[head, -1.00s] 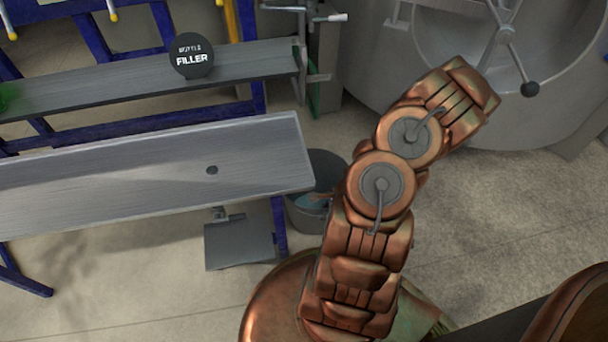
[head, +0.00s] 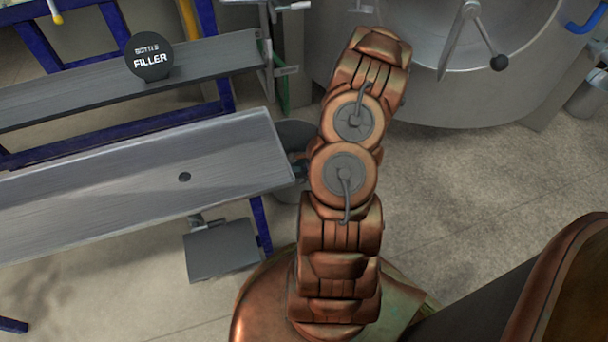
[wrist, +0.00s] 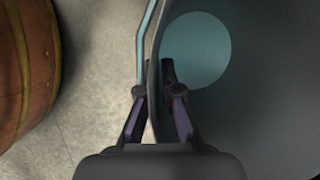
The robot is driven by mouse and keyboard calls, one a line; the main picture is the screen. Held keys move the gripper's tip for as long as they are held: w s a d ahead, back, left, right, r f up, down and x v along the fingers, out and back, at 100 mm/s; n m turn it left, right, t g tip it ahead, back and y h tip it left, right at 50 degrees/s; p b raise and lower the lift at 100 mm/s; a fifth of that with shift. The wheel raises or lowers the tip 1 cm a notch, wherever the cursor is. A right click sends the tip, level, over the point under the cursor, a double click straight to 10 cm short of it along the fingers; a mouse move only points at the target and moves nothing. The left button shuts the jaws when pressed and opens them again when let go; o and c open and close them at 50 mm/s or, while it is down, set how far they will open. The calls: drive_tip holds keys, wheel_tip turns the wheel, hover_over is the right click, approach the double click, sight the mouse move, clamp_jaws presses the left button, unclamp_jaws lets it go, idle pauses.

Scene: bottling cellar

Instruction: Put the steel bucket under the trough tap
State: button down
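The steel bucket (head: 295,133) is a dark grey pail by the right end of the trough (head: 110,190), partly hidden by the trough end and my arm. In the wrist view the bucket (wrist: 265,110) fills the right side, with its pale blue round bottom inside. My gripper (wrist: 156,92) has one finger outside and one inside the bucket's wall, and looks shut on it near the rim. In the head view the fingers are hidden. The trough tap (head: 197,221) is a small fitting under the trough, partly hidden by it.
A grey plate (head: 221,251) sits below the tap, beside a blue trough leg (head: 261,226). A conveyor-like bench with a round filler sign (head: 149,57) stands behind the trough. A big steel tank (head: 430,90) stands at the back. The floor (head: 470,200) to the right is clear.

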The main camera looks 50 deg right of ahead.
drive_tip(key=shift+w+d+f+b, duration=0.75)
drive_tip(key=shift+d+f, duration=0.15)
drive_tip(key=shift+f, duration=0.05)
drive_tip(key=shift+w+d+f+b, duration=0.75)
drive_tip(key=shift+d+f, duration=0.1)
drive_tip(key=shift+f, duration=0.2)
drive_tip(key=c, duration=1.3)
unclamp_jaws()
drive_tip(key=p+v, duration=0.5)
drive_tip(key=v, duration=0.7)
drive_tip(key=shift+a, duration=0.1)
